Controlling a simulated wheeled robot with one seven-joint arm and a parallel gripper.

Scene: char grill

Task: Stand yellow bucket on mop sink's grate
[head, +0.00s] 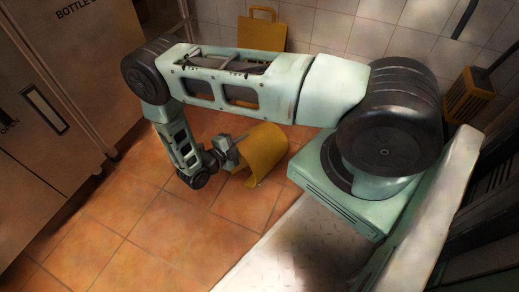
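The yellow bucket (262,148) is tilted over, with its curved side toward the wall.
A flat yellow board with a handle (262,31) leans against the white tiled wall (333,25). A yellow slotted container (468,98) is at right. Brown cabinets (45,100) line the left. The terracotta floor (125,222) is clear at lower left.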

